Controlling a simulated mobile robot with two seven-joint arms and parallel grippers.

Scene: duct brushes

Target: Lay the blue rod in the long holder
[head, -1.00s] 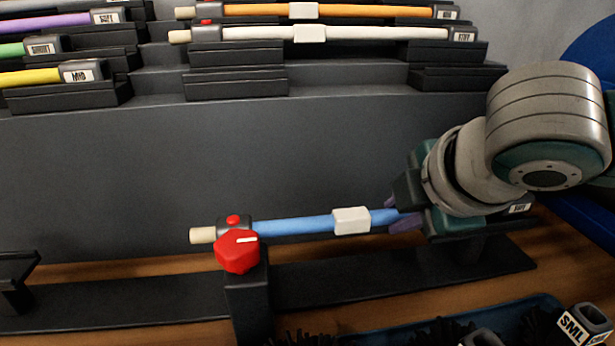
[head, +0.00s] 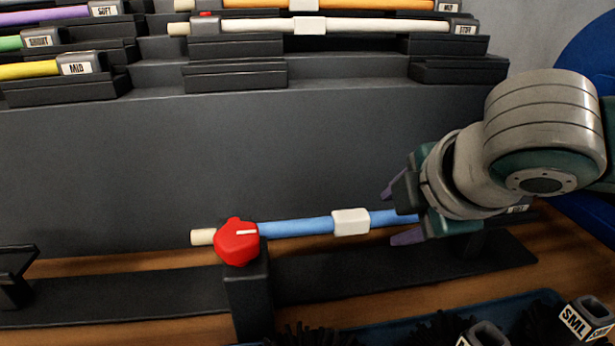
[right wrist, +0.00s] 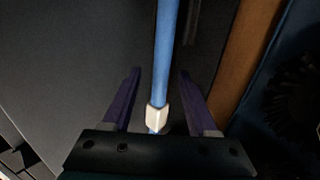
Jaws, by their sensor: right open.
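The blue rod (head: 295,228) lies roughly level in the head view, with a pale left tip and a white block near its middle. It lies along the black long holder (head: 390,262), its left part behind a red knob (head: 237,243) on a post. My right gripper (head: 397,214) is open around the rod's right part. In the right wrist view the rod (right wrist: 167,50) runs between the open fingers (right wrist: 159,78), with a visible gap on both sides. The rod's right end is mostly hidden by my gripper. My left gripper is not in view.
A dark stepped rack (head: 235,78) behind holds white, orange, yellow, green and purple rods with labelled ends. A blue tray (head: 370,335) with black brushes and a block marked SML (head: 588,318) is at the front right. The holder's left part is bare.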

